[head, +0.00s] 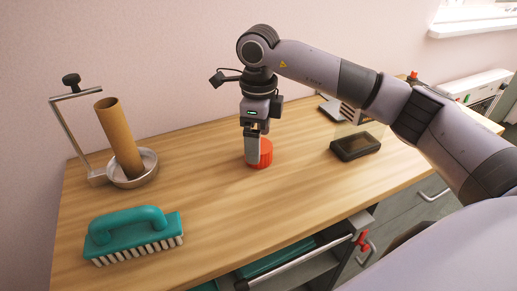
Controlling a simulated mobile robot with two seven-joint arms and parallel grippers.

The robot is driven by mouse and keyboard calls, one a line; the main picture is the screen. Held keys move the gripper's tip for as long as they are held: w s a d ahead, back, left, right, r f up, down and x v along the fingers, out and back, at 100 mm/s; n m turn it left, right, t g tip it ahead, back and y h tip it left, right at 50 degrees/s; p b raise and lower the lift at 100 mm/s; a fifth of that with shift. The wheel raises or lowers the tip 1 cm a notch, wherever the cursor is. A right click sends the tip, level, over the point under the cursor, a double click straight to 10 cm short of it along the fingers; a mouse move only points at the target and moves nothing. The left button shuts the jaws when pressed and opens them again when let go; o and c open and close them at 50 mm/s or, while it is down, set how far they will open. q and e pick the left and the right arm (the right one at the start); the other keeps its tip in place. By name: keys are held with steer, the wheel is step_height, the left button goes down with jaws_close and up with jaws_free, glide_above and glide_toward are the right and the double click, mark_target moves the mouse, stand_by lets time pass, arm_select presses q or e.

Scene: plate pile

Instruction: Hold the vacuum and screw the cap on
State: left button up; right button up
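A red ribbed cap-like object (265,154) sits on the wooden table (210,200) near the middle. My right gripper (253,150) points straight down at it, with a grey finger in front of the object's left side. The finger hides part of the red object. I cannot tell whether the fingers grip it or only stand beside it. I see nothing that is clearly a vacuum. My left gripper is not in view.
A brown cardboard tube (119,138) leans in a round metal dish with a stand at the back left. A teal brush (134,235) lies at the front left. A dark box-like item (355,147) lies right of the gripper. The table's middle front is clear.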

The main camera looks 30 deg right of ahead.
steer(key=shift+d+f, duration=0.1)
steer(key=shift+f, duration=1.4)
steer(key=c, duration=1.1)
steer(key=shift+o, duration=0.2)
step_height(320, 180, up, 20)
steer(key=p, duration=0.1)
steer(key=shift+p, duration=0.35)
